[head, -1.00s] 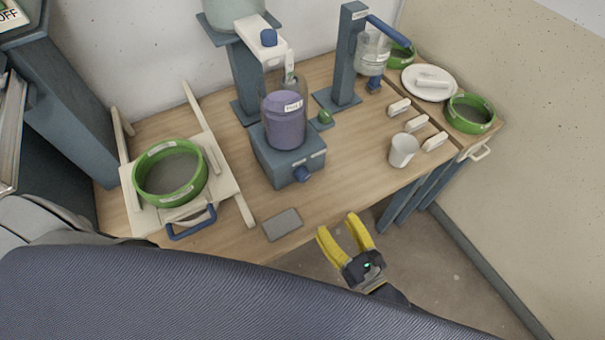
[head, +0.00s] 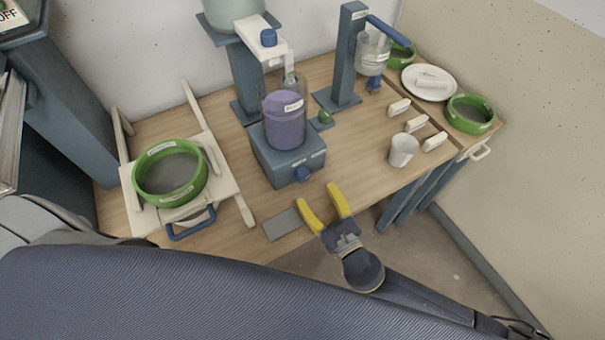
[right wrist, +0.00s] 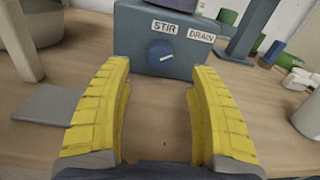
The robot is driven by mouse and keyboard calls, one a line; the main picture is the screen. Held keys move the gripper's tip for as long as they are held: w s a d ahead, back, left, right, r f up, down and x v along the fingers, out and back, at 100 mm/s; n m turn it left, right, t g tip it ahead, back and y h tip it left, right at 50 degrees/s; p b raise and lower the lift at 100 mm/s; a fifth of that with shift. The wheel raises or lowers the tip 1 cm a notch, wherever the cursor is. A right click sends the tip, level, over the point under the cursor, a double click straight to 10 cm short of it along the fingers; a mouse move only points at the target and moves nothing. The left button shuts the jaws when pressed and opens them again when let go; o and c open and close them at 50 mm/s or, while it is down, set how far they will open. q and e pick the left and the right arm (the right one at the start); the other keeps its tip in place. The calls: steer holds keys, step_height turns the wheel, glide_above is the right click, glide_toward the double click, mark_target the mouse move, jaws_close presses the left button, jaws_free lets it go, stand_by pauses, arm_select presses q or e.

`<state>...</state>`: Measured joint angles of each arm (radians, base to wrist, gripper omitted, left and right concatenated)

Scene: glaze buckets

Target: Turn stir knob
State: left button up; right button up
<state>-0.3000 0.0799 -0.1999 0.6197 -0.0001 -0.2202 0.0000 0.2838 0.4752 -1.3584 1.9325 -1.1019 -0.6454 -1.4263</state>
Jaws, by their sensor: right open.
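The stir knob (head: 303,174) is a blue round knob on the front of a blue-grey box (head: 287,160). A clear vessel with purple contents (head: 284,118) stands on the box. My right gripper (head: 324,195) is open and empty, with yellow fingers spread just in front of the knob and apart from it. In the right wrist view the gripper (right wrist: 160,75) has the knob centred between and beyond its fingertips. My left gripper is not in view.
A grey flat pad (head: 284,224) lies left of my right gripper. A white cup (head: 402,150) and several white blocks stand to the right. A green-rimmed sieve (head: 170,172) rests on a wooden frame at left.

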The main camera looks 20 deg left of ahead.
mark_target(305, 178)
steer(key=shift+x, duration=3.95)
steer(key=shift+c, duration=0.5)
jaws_close()
